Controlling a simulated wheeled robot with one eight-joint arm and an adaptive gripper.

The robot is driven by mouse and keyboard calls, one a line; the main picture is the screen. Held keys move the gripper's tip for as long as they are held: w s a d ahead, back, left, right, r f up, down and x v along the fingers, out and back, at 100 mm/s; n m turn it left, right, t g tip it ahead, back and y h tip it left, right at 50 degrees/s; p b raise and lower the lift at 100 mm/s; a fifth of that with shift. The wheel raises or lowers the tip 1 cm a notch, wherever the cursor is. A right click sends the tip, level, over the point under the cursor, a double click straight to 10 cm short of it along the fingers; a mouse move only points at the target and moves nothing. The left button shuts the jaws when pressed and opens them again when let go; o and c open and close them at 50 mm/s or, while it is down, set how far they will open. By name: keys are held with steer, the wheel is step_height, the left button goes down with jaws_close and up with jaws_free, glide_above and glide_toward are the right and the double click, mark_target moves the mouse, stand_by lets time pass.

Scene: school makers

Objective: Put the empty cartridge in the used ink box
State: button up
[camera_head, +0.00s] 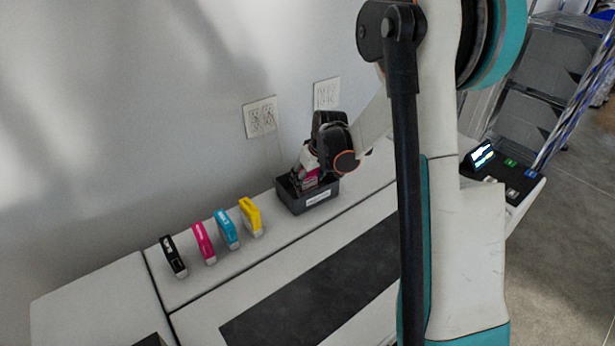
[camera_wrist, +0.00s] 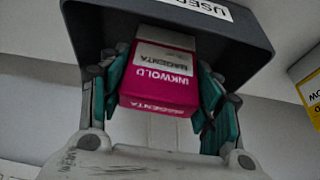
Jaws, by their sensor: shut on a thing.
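The used ink box is a dark grey open bin (camera_head: 308,198) with a white label, standing on the white counter near the wall. It fills the top of the wrist view (camera_wrist: 247,50), where part of its label shows. My gripper (camera_head: 306,178) is at the bin's opening in the head view. In the wrist view my gripper (camera_wrist: 160,92) is shut on a magenta cartridge (camera_wrist: 160,85) marked "INKWOLD MAGENTA". The cartridge also shows at the bin in the head view (camera_head: 311,177). Whether it touches the bin's floor is hidden.
Black (camera_head: 173,257), magenta (camera_head: 204,243), cyan (camera_head: 227,229) and yellow (camera_head: 251,217) cartridges stand in a row left of the bin. A dark mat (camera_head: 310,290) lies in front. A printer (camera_head: 500,175) with a lit screen is at right. Wall outlets (camera_head: 261,117) are behind.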

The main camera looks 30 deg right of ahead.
steer(key=shift+s, duration=0.1)
steer(key=shift+f, duration=0.1)
steer(key=o, duration=1.2)
steer(key=shift+c, duration=0.2)
steer(key=v, duration=1.2)
steer(key=shift+r+p, duration=0.25)
steer(key=shift+p, duration=0.2)
